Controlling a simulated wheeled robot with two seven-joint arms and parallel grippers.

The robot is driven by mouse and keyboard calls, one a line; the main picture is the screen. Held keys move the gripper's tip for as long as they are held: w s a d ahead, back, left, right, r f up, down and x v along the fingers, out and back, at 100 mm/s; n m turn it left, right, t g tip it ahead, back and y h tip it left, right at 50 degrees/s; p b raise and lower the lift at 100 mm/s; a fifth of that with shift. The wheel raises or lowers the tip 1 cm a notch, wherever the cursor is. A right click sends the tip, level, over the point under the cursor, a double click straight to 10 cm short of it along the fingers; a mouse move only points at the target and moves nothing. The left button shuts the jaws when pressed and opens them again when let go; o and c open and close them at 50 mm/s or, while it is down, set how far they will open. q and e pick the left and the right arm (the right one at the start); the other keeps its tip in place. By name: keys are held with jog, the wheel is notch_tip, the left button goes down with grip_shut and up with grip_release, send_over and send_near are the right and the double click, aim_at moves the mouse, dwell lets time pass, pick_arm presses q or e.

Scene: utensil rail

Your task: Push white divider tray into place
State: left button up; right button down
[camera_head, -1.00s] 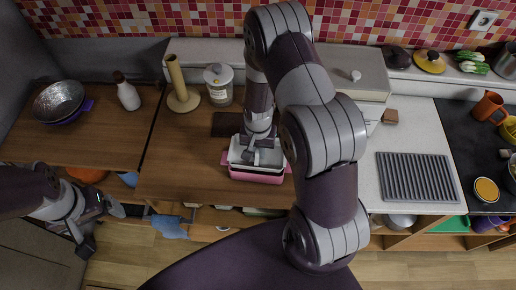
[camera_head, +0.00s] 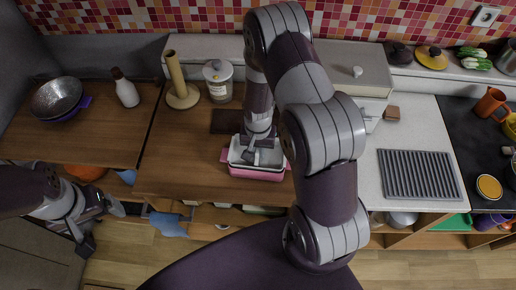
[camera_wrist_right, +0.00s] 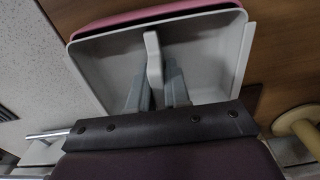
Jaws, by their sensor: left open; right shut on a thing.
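The white divider tray (camera_head: 238,153) sits in the top of the pink box (camera_head: 258,174) on the wooden counter. Pink shows along its front and at the side handles. In the right wrist view the tray (camera_wrist_right: 95,62) has an upright middle divider, and a pink edge (camera_wrist_right: 150,14) shows beyond it. My right gripper (camera_head: 258,155) points down into the tray and is shut on this divider, one finger on each side. How deep the tray sits at the back is hidden by my arm. My left gripper (camera_head: 103,226) is open and empty, low at the left, in front of the counter.
A dark board (camera_head: 226,121) lies just behind the box. A paper-towel stand (camera_head: 182,92) and a lidded canister (camera_head: 218,82) stand behind to the left. A grey ridged mat (camera_head: 419,176) lies to the right. The wood left of the box is clear.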

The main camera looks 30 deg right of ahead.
jog(key=shift+f+b, duration=0.4)
jog(key=shift+f, duration=0.25)
jog(key=c, duration=1)
grip_release()
notch_tip(320, 180, up, 13)
jog(key=shift+f+b, duration=0.1)
jog(key=shift+b, duration=0.8)
